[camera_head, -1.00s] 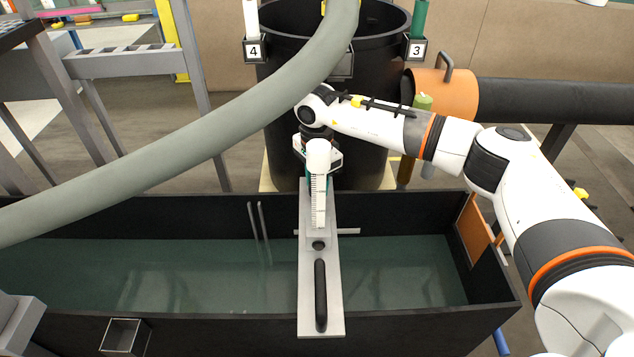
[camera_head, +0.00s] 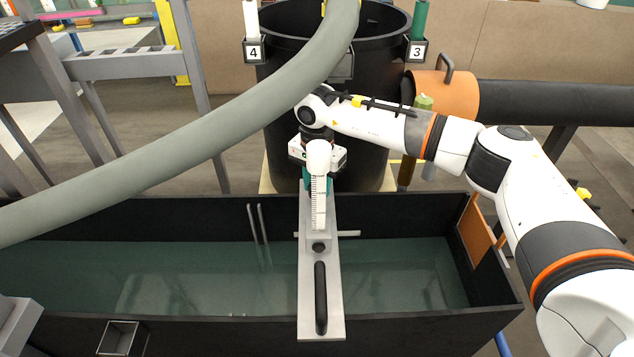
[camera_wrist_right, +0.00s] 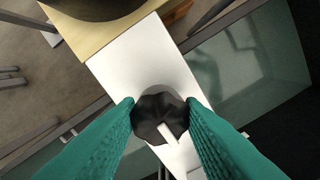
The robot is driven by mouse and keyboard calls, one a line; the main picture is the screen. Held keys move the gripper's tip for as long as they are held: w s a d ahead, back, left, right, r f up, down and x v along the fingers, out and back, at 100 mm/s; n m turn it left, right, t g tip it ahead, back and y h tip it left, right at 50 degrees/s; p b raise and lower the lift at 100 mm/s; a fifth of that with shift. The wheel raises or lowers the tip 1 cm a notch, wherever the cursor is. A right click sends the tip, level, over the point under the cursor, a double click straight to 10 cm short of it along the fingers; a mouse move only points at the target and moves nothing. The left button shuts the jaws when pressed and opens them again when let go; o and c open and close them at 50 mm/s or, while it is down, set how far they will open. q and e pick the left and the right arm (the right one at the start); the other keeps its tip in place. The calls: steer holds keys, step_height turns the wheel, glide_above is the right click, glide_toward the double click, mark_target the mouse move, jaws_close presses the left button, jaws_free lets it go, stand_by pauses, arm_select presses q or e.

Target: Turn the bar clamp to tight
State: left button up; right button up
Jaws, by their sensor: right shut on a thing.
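The bar clamp's dark lobed knob (camera_wrist_right: 158,103) shows in the right wrist view, with a short pale bar (camera_wrist_right: 168,134) across it toward the bottom. My right gripper (camera_wrist_right: 161,112) has its green fingers closed on the two sides of the knob. In the head view this gripper (camera_head: 318,188) points down at the far end of the grey plate (camera_head: 333,285) across the tank. The white scaled post (camera_head: 318,200) partly hides it, and the knob cannot be seen there. My left gripper is in neither view.
The black-walled water tank (camera_head: 400,327) lies under the plate. A black barrel (camera_head: 375,65) stands behind it. A thick grey hose (camera_head: 190,140) crosses above the tank on the left. A black handle (camera_head: 320,300) sits on the plate's near end.

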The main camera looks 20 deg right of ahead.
mark_target(317, 185)
steer(key=shift+r, duration=0.1)
steer(key=o, duration=1)
arm_select(q)
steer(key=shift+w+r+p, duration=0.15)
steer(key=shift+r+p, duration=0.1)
steer(key=shift+p, duration=0.75)
arm_select(e)
steer(key=shift+r, duration=5.95)
